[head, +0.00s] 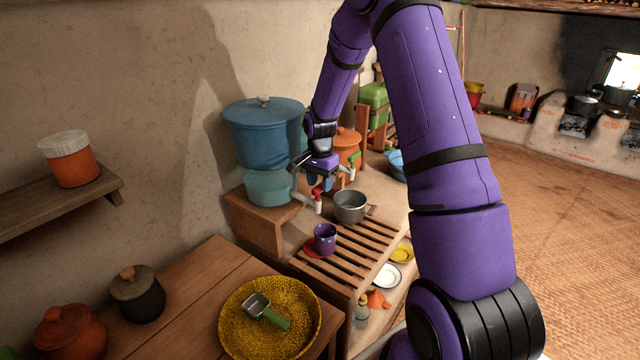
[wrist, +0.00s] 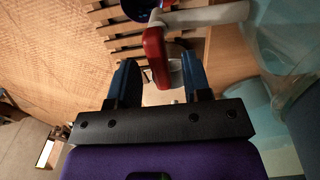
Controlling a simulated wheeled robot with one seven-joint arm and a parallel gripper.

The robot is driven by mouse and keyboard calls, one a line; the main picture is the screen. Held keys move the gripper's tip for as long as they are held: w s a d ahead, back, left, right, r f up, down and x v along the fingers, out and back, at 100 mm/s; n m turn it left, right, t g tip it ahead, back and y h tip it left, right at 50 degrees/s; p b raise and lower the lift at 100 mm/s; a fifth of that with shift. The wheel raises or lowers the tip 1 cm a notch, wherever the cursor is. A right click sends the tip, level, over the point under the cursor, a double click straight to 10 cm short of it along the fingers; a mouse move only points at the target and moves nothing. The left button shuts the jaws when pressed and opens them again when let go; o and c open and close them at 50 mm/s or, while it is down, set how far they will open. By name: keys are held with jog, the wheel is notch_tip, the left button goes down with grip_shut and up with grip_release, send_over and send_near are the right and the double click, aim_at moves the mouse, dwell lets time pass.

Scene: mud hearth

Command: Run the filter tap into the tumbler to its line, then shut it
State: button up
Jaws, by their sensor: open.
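The water filter has a blue upper vessel (head: 262,135) over a paler teal lower one (head: 268,187) on a wooden stand. Its tap with a red lever (head: 318,194) sticks out to the right; the red lever (wrist: 155,52) and pale spout (wrist: 208,16) also show in the wrist view. The purple tumbler (head: 325,239) stands upright on the slatted rack, below the tap; its fill line and any water cannot be made out. My gripper (head: 320,183) is open at the tap. In the wrist view, its blue fingers (wrist: 160,78) lie either side of the lever, with gaps visible.
A red disc (head: 312,250) lies beside or under the tumbler on the slatted rack (head: 350,250). A grey pot (head: 350,206) stands close behind it. An orange vessel with a green-levered tap (head: 352,162) is farther back. A yellow woven tray (head: 235,335) holds a green-handled scoop (head: 268,315).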

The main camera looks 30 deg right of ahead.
jog(key=shift+f, duration=0.3)
grip_shut()
jog(key=shift+w+a+n, duration=0.1)
jog(key=shift+w+n, duration=0.05)
jog(key=shift+n, duration=1.55)
jog(key=shift+w+a+n, duration=0.1)
jog(key=shift+n, duration=1.6)
